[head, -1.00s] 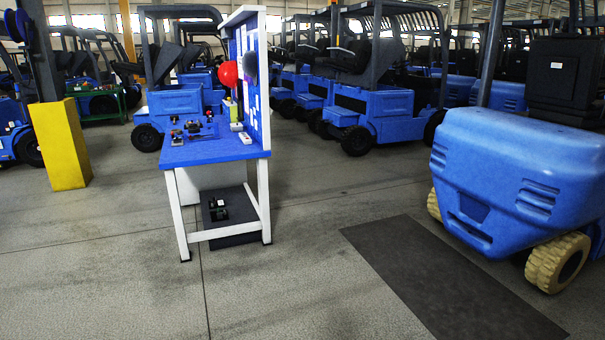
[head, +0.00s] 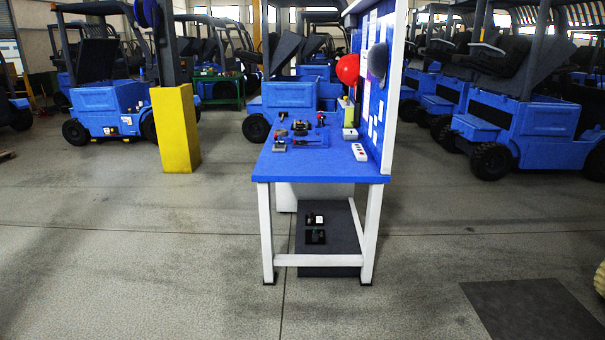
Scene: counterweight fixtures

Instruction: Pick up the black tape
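A workbench with a blue top (head: 320,170) and white legs stands in the middle of the head view, a short way off. Several small dark items lie on its top. One dark roundish item (head: 300,128) among them may be the black tape, but it is too small to tell. Two small dark items (head: 315,236) lie below the bench top on a dark lower surface. Neither of my grippers shows in the head view.
The bench's blue back panel (head: 385,90) holds a red helmet (head: 347,69). A white power strip (head: 359,152) lies on the bench. A yellow post (head: 175,128) stands left. Blue forklifts (head: 520,120) fill the background. The floor before the bench is clear; a dark mat (head: 535,308) lies right.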

